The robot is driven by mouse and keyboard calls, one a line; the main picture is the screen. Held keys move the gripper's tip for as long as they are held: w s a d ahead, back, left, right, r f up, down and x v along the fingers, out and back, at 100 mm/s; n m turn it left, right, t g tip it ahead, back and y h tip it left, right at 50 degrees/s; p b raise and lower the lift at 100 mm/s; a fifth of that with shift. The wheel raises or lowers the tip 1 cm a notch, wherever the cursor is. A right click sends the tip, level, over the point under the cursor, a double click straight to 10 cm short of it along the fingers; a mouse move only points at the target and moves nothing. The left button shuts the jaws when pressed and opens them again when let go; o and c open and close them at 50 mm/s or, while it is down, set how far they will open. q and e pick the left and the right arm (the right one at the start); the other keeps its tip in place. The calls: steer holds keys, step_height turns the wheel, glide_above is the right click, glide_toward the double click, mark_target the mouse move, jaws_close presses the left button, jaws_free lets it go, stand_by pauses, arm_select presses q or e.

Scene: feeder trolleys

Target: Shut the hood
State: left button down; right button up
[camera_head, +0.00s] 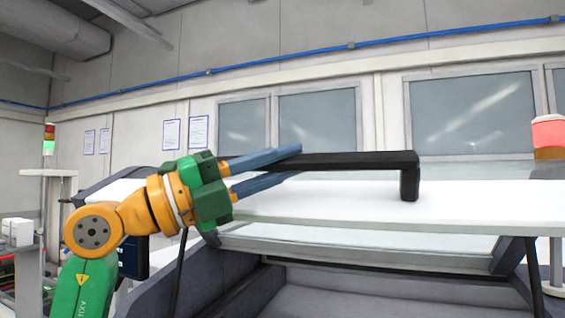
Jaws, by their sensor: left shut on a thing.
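The hood (470,205) is a broad white panel, raised and open above a grey machine body. A black bar handle (350,160) runs along its front, with its right end bent down to the panel. My left gripper (290,163) comes in from the left, its two blue-grey fingers on either side of the handle's left part. It is shut on the handle. The handle's left end is hidden behind the fingers and the green gripper body. My right gripper is not in view.
Below the hood is the open grey bay (360,300) of the machine, with a slanted clear pane (350,240) under the panel. A red beacon (549,133) stands at the right edge. A light post (48,140) and white equipment stand at the left. Windows line the back wall.

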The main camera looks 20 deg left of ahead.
arm_select(q)
steer(key=s+f+m+h+b, duration=0.2)
steer(key=s+f+b, duration=0.1)
steer(key=f+b, duration=0.65)
steer(key=s+f+m+h+b, duration=0.1)
steer(key=s+f+m+b, duration=0.15)
steer(key=f+b, duration=0.7)
arm_select(e)
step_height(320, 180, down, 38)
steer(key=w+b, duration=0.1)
steer(key=b, duration=1.8)
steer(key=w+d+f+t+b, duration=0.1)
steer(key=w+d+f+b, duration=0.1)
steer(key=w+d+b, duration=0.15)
arm_select(q)
steer(key=w+f+m+g+h+b, duration=0.2)
steer(key=w+f+m+b, duration=0.1)
steer(key=f, duration=2.5)
steer(key=shift+f+m+g+h+b, duration=0.3)
steer(key=shift+m+h+b, duration=0.15)
steer(key=shift+b, duration=0.1)
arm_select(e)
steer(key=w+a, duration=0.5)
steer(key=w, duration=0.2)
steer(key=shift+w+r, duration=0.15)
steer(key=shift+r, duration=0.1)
arm_select(q)
steer(key=shift+a, duration=0.1)
